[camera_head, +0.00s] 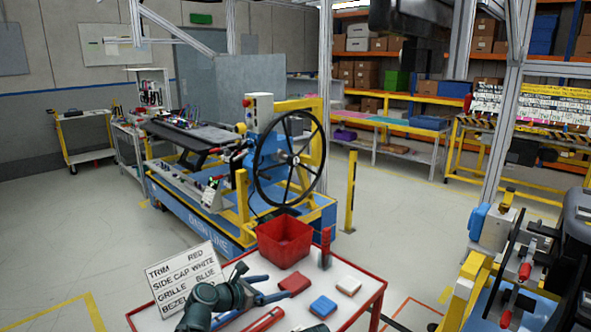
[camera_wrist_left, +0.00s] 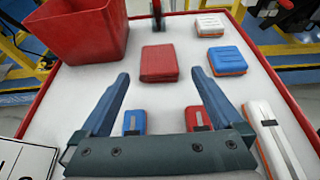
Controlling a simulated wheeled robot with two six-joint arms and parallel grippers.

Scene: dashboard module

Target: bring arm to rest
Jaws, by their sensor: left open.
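My left gripper (camera_head: 277,287) is above the red-rimmed white table, its arm coming in from the lower left. In the left wrist view its two fingers (camera_wrist_left: 160,76) are spread apart with nothing between them. A red block (camera_wrist_left: 159,63) lies on the table beyond the fingertips; it also shows in the head view (camera_head: 294,284). My right gripper is not in view.
The table (camera_head: 345,312) also bears a red bin (camera_head: 284,240), a blue block (camera_head: 323,307), a white block (camera_head: 348,285), a red-handled tool (camera_head: 326,248) and a lettered card (camera_head: 188,278). More blocks lie under the gripper. A blue-yellow line station (camera_head: 215,225) stands behind.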

